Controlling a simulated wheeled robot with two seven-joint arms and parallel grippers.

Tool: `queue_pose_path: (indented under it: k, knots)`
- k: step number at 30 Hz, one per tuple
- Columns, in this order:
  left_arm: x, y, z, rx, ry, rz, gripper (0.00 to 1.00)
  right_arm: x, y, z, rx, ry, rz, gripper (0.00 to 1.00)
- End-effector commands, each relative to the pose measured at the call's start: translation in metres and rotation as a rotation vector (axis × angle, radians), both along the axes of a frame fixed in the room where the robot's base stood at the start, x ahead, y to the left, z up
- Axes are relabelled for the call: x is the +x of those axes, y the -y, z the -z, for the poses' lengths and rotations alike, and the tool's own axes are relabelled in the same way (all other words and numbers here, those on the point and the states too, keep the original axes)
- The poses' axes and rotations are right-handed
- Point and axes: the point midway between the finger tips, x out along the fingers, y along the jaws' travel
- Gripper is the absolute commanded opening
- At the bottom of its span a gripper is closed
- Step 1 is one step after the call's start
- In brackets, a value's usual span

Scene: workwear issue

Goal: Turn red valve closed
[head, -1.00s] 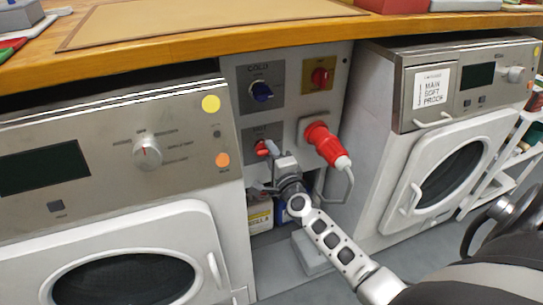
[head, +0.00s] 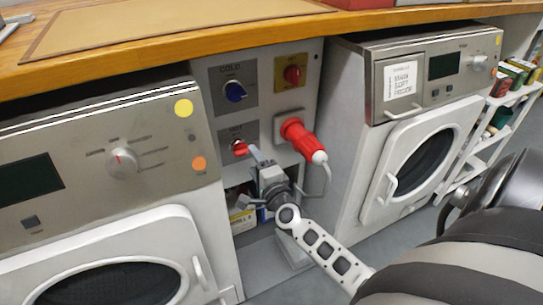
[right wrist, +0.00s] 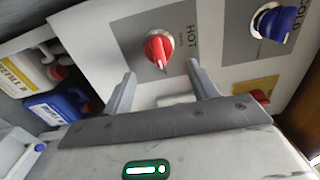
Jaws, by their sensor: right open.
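The red valve (head: 239,147) is a small red knob on the grey HOT plate, low on the panel between two washing machines. In the right wrist view the red valve (right wrist: 158,47) shows whole, its narrow handle running roughly up and down the picture. My right gripper (head: 260,157) is just right of and below it. In the wrist view the open fingers of the right gripper (right wrist: 161,72) stand either side of the valve's line, with empty space between them. The fingers look apart from the knob. My left gripper is not in view.
A blue COLD valve (head: 235,91) sits above the red one. A red switch on a yellow plate (head: 292,74) and a red plug (head: 298,137) with a cable are to the right. Bottles (right wrist: 52,105) stand below the panel. A wooden worktop (head: 150,45) overhangs it.

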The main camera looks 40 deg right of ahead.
Motion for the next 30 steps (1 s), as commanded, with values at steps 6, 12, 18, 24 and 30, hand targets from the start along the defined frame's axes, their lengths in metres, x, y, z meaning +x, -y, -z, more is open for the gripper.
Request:
queue_pose_path:
  k: [6, 12, 18, 24, 30]
  knots:
    - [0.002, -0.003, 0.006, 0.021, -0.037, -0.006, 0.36, -0.056, -0.014, 0.000, 0.000, -0.006, -0.002, 0.59]
    - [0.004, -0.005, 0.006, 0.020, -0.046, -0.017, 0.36, -0.094, -0.023, 0.000, 0.002, -0.004, -0.002, 0.59]
    - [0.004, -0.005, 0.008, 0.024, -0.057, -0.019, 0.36, -0.114, -0.028, 0.000, 0.001, -0.002, -0.002, 0.59]
    - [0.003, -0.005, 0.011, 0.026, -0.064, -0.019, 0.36, -0.117, -0.029, 0.000, 0.001, 0.000, -0.002, 0.59]
    - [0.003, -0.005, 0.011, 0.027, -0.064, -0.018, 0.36, -0.117, -0.029, 0.000, 0.002, 0.000, -0.001, 0.59]
